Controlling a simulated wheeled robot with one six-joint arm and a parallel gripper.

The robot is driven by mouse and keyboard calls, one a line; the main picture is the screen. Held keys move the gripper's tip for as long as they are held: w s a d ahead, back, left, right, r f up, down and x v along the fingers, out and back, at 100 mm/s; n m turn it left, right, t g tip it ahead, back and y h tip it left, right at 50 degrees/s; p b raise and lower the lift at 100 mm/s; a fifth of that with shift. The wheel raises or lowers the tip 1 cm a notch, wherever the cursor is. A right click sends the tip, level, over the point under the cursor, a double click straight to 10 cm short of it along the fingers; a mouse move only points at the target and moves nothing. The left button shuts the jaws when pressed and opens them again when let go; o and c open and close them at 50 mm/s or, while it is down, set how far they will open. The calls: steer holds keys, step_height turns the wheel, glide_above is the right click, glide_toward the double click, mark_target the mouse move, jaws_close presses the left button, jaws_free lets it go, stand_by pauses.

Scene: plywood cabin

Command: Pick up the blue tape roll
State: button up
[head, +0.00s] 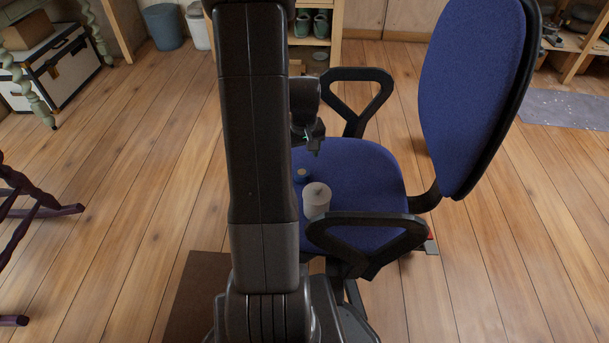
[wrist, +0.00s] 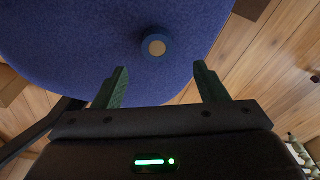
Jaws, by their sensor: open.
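The blue tape roll (wrist: 154,46) lies on the blue seat of an office chair (wrist: 80,40), seen in the wrist view just beyond and between my fingertips. It has a tan centre. In the head view the roll (head: 302,175) is small, near the left edge of the seat (head: 360,170), partly beside my arm. My gripper (wrist: 161,80) is open and empty, its two green fingers apart. In the head view my gripper (head: 316,150) hangs above the seat near the roll; its fingers are hard to make out there.
A white cylinder (head: 316,201) stands on the seat in front of the roll. The chair has black armrests (head: 365,225) at front and back, and a tall blue backrest (head: 470,90) at right. Wooden floor (head: 140,180) is open to the left.

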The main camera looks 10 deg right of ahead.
glide_above(302, 172)
steer(key=f, duration=0.4)
steer(key=shift+s+a+f+b, duration=0.1)
steer(key=shift+s+a+b, duration=0.15)
steer(key=shift+b, duration=0.15)
steer(key=f, duration=0.1)
steer(key=f+b, duration=0.1)
steer(key=f, duration=0.1)
steer(key=f+b, duration=0.1)
steer(key=f, duration=0.1)
steer(key=shift+w+d, duration=0.25)
steer(key=shift+w, duration=0.05)
steer(key=shift+c, duration=0.3)
steer(key=c, duration=1)
